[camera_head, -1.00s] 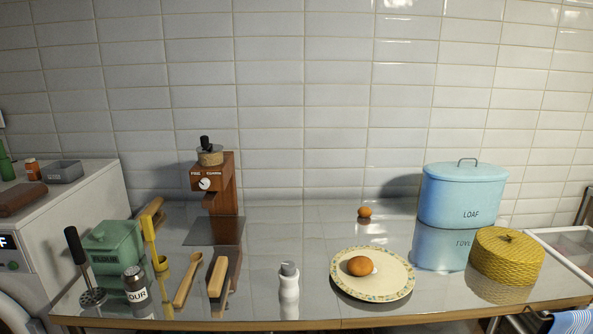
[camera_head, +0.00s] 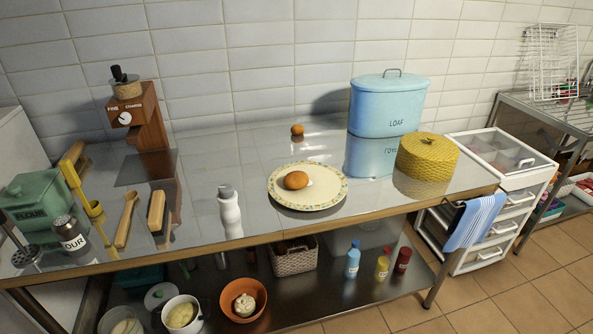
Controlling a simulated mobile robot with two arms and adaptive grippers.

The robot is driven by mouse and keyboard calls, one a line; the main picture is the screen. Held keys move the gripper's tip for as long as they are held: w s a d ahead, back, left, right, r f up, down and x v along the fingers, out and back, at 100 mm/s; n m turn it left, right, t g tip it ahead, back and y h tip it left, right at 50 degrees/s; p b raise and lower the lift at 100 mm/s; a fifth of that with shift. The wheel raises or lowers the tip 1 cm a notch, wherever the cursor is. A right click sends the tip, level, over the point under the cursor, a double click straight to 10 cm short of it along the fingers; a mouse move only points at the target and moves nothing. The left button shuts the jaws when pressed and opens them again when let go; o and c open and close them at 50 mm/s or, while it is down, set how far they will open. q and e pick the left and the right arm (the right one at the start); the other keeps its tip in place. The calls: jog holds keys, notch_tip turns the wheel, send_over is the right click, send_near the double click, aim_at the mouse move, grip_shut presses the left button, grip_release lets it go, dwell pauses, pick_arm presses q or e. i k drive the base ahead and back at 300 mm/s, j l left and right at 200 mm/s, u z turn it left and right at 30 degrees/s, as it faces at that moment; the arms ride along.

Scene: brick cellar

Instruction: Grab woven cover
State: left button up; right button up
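The yellow woven cover (camera_head: 427,158) is a round, domed basket-like lid with a small knob on top. It sits on the right end of the reflective metal table (camera_head: 250,150), just right of the blue LOAF bin (camera_head: 388,105). Nothing covers it from view. Neither of my grippers shows in the head view.
A white drawer cart (camera_head: 500,190) with a striped towel (camera_head: 474,221) adjoins the table's right end. Open tiled floor (camera_head: 545,285) lies at the lower right.

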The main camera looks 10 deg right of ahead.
aim_at(421, 156)
jog(key=z, duration=1.25)
